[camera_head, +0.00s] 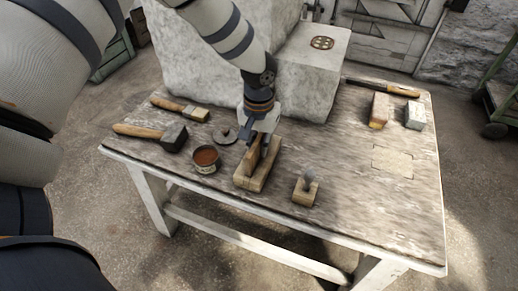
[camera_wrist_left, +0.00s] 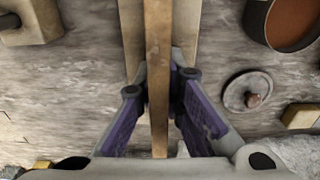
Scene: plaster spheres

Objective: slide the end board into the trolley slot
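The wooden trolley (camera_head: 243,182) is a pale block near the front middle of the table; it also shows in the left wrist view (camera_wrist_left: 186,28). The end board (camera_head: 251,158) is a thin brown board standing on edge over the trolley. In the left wrist view the board (camera_wrist_left: 158,60) runs along the trolley's middle. My left gripper (camera_head: 264,140) is above the trolley, and its purple-padded fingers (camera_wrist_left: 160,80) are closed on the board's two sides. How deep the board sits in the slot is hidden. My right gripper is out of view.
Left of the trolley are a pot of reddish-brown stuff (camera_head: 206,158), a round lid (camera_head: 225,135), a mallet (camera_head: 172,137) and a brush (camera_head: 192,111). A small knobbed wooden block (camera_head: 305,190) stands to the right. A large pale stone (camera_head: 308,80) is behind.

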